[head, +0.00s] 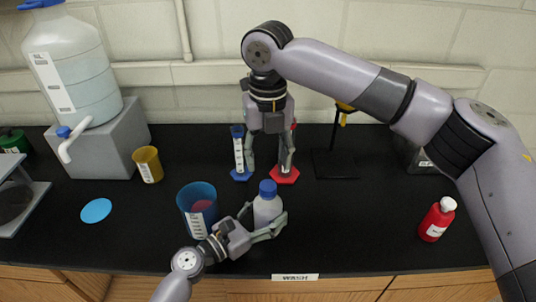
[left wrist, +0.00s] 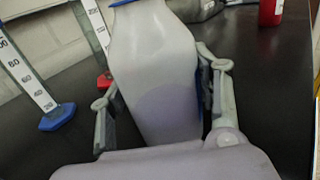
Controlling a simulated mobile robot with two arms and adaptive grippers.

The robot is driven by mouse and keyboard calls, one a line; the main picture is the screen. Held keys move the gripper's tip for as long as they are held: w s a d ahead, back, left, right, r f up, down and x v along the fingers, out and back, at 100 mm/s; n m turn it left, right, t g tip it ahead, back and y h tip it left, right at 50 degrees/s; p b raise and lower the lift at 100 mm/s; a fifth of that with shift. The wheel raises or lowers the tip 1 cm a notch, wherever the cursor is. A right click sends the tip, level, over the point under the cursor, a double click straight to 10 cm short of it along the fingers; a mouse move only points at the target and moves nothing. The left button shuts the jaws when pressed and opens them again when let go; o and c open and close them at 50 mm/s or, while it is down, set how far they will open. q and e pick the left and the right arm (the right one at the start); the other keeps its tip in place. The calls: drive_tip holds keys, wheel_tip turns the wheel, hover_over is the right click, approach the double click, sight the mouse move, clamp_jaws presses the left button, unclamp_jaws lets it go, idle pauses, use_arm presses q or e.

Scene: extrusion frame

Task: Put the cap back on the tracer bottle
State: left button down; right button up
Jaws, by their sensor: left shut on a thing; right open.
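The bottle (head: 267,212) is pale and translucent and stands near the front middle of the bench. A faint purple liquid shows in it in the left wrist view (left wrist: 155,75). A blue cap (head: 267,188) shows at its top in the head view; I cannot tell how tightly it sits. My left gripper (head: 264,222) is shut on the bottle's body, one finger on each side. My right gripper (head: 269,165) is open and empty, pointing down above and behind the bottle, apart from the cap. Only a blue edge of the bottle's top shows in the left wrist view.
A blue-based cylinder (head: 238,155) and a red-based cylinder (head: 285,176) stand behind, partly hidden by my right gripper. A blue cup (head: 187,198) is close left of the bottle. A red bottle (head: 436,220) stands right. The bench between is clear.

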sight(268, 185)
drive_tip(key=shift+n, duration=0.8)
drive_tip(key=shift+f, duration=0.1)
drive_tip(key=shift+f, duration=3.9)
drive_tip(key=shift+c, duration=0.3)
